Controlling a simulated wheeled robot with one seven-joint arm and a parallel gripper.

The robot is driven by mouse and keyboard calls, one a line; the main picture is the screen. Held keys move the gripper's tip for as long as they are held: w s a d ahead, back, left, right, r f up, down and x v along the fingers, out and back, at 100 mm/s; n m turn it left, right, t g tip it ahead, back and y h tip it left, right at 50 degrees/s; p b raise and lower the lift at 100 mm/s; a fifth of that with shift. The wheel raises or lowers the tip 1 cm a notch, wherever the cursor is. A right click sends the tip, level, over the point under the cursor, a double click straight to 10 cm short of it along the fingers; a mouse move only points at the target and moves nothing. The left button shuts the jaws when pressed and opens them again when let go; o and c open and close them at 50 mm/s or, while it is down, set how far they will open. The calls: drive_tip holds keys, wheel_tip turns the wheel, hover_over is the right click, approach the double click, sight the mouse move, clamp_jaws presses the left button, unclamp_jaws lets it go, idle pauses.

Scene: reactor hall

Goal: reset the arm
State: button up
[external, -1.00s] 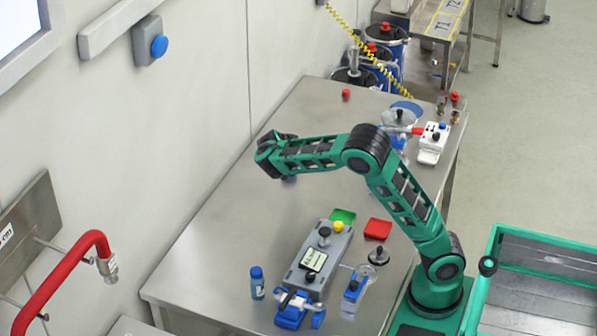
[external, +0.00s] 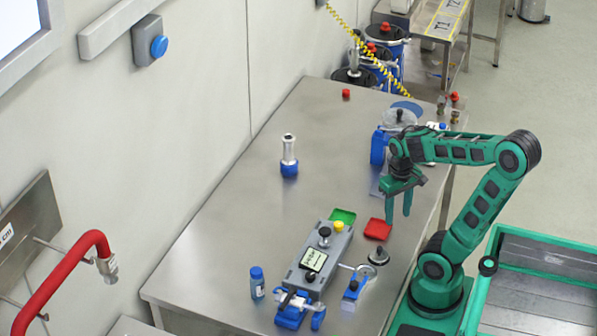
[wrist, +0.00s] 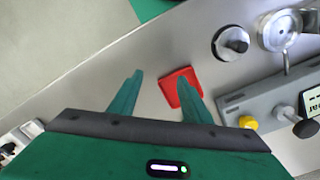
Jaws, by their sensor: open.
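My gripper (external: 398,205) points down above the right side of the steel table (external: 215,225), with the arm folded back toward its base. It is open and empty. In the wrist view my gripper (wrist: 158,92) shows its two fingers spread apart. A red square tray (external: 377,229) lies on the table just below and left of the fingers in the external view. In the wrist view the red tray (wrist: 180,80) shows between and beyond the fingers, partly covered by the right one.
A grey device (external: 318,260) with knobs, a blue-capped bottle (external: 257,283) and a silver-and-blue cylinder (external: 289,157) stand on the table. A green tray (external: 342,216) lies near the red one. A green-rimmed bin (external: 540,275) is at the right. The table's left middle is clear.

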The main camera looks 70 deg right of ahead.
drive_tip(key=shift+s+a+f+n, duration=0.25)
drive_tip(key=shift+s+a+n, duration=0.15)
drive_tip(key=shift+s+a, duration=0.6)
drive_tip(key=shift+d, duration=0.15)
idle(0.4)
